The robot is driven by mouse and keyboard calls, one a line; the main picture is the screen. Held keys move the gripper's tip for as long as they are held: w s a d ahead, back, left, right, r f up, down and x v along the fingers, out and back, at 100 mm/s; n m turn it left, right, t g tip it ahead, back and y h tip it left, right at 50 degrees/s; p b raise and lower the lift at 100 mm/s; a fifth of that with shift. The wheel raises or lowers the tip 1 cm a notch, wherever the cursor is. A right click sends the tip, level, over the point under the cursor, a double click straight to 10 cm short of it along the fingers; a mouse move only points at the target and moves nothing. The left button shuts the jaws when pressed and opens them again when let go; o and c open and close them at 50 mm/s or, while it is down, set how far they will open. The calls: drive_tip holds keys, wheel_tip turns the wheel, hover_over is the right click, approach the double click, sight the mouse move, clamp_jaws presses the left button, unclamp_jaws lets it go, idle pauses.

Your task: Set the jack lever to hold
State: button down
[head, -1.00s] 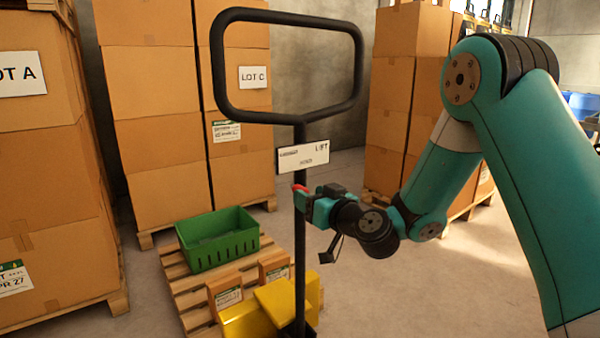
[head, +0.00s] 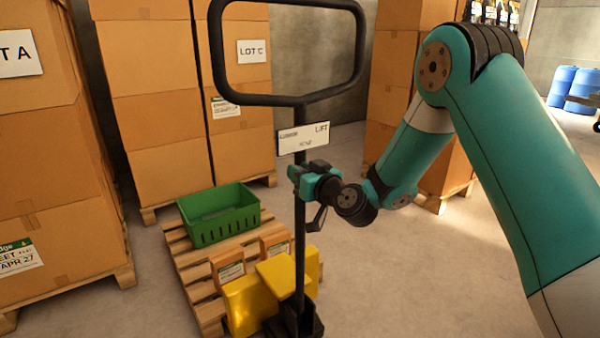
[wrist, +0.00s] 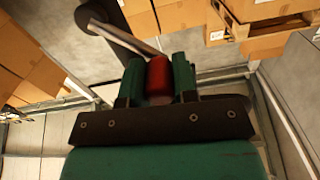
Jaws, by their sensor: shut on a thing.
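The pallet jack's black handle loop (head: 287,101) stands upright on a dark post, with a white label plate (head: 303,138) below the loop. The plate reads "LIFT" at its right; its other words are too small to read surely. My gripper (head: 298,177) is at the post just under the plate. In the wrist view my gripper (wrist: 158,80) is shut on the red tip of the jack lever (wrist: 158,76), held between its two green fingers. A grey rod runs from the red tip to the dark post. In the head view my gripper hides the red tip.
The jack's yellow body (head: 275,288) is at a wooden pallet (head: 185,265) bearing a green crate (head: 220,213) and small boxes. Tall carton stacks stand left, behind and right. Blue barrels (head: 574,88) are far right. Floor right of the jack is clear.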

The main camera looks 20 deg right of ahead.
drive_tip(key=shift+d, duration=0.1)
drive_tip(key=shift+w+d+r+m, duration=0.25)
drive_tip(key=shift+d+m, duration=0.45)
drive_tip(key=shift+m, duration=0.6)
drive_tip(key=shift+w+d+r+m, duration=0.25)
drive_tip(key=shift+d+m, duration=0.4)
drive_tip(key=shift+m, duration=0.65)
drive_tip(key=shift+w+d+r+m, duration=0.2)
drive_tip(key=shift+d+m, duration=0.5)
drive_tip(key=shift+m, duration=0.6)
drive_tip(key=c, duration=0.9)
unclamp_jaws()
drive_tip(key=shift+s, duration=0.15)
